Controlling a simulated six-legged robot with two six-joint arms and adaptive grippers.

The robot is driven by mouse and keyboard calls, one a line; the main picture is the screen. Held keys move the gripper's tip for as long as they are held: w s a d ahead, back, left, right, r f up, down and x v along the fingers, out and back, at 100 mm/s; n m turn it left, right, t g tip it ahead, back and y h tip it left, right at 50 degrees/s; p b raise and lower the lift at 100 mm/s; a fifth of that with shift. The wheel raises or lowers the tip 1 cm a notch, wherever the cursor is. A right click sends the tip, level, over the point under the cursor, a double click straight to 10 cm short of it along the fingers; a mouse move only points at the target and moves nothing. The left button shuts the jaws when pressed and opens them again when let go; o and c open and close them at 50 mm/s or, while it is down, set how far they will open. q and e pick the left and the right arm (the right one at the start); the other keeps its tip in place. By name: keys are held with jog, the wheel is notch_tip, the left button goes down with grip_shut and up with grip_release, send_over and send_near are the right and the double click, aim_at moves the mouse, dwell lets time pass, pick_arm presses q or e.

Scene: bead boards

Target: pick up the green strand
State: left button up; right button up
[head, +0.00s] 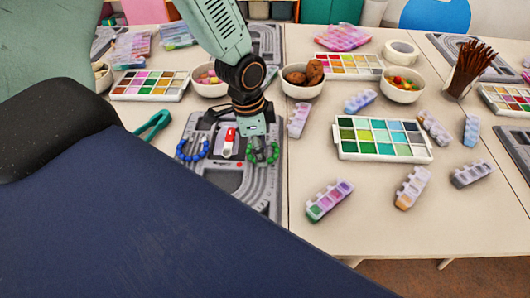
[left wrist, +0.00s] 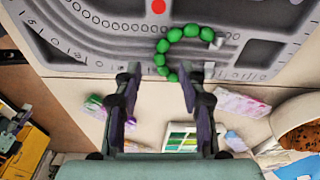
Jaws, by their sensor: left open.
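The green strand (head: 275,152) is a curved string of round green beads on the grey bead board (head: 262,195). In the left wrist view the green strand (left wrist: 175,35) forms an open arc with a small pale end piece at its right. My left gripper (head: 262,146) is over the strand and hides part of it in the head view. The strand's lower beads show at the gap between the fingertips. My right gripper is not in view.
A blue bead strand (head: 190,150) and a red-and-white item (head: 228,142) lie on the same board, left of the gripper. A teal tool (head: 154,124) lies to the left. A bowl (head: 302,88) and a bead tray (head: 382,150) stand to the right.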

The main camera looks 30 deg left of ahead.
pick_arm(q)
notch_tip(320, 180, down, 2)
jog(key=shift+s+f+b, duration=0.15)
jog(key=shift+b, duration=0.2)
jog(key=shift+f, duration=0.15)
jog(key=shift+w+d, duration=0.1)
jog(key=shift+w, duration=0.1)
jog(key=shift+c, duration=0.3)
jog(key=shift+s, duration=0.15)
jog(key=c, duration=0.4)
grip_shut()
